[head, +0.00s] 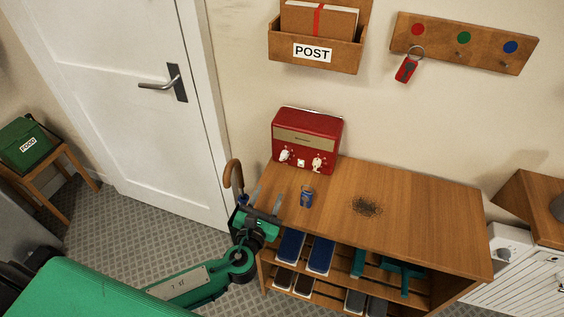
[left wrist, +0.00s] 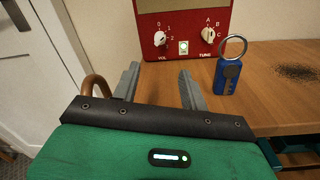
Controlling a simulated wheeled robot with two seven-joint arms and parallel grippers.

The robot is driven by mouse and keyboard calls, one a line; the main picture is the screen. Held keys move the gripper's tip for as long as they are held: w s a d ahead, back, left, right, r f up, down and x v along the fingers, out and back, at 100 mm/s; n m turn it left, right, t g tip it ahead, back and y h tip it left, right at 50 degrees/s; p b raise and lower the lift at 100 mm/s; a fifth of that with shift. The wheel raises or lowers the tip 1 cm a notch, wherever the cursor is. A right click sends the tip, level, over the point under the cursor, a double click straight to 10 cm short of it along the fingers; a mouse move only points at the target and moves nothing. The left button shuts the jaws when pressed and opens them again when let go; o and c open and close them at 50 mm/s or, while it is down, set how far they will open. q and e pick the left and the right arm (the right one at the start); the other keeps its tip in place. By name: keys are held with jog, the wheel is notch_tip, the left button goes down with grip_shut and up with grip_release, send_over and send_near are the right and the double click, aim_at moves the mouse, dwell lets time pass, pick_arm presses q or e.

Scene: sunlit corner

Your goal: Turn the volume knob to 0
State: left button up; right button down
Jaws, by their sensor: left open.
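A red radio (head: 306,128) stands on the back left of the wooden shelf unit's top. Its white volume knob (left wrist: 160,38), marked 0, 1, 2 with VOL below, is at the left of its front; I cannot tell for sure which mark it points to. The white tune knob (left wrist: 208,36), marked A, B, C, is to its right, with a small green-marked plate (left wrist: 183,47) between them. My left gripper (head: 266,200) is open and empty. In the left wrist view its fingers (left wrist: 158,72) point toward the radio, below and apart from the volume knob. My right gripper is not seen.
A blue tag with a metal ring (left wrist: 228,78) stands on the shelf top (head: 420,205), right of the gripper. A curved brown handle (head: 232,174) rises just left of the gripper. A POST box (head: 345,56) and a key rack (head: 464,42) hang above.

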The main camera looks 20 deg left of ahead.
aim_at(283, 160)
pick_arm(q)
jog(key=w+p, duration=0.1)
jog(key=w, duration=1.1)
jog(key=shift+w+p, duration=0.2)
jog(key=shift+p, duration=0.15)
jog(key=shift+w, duration=0.6)
jog(key=shift+a, duration=0.1)
grip_shut()
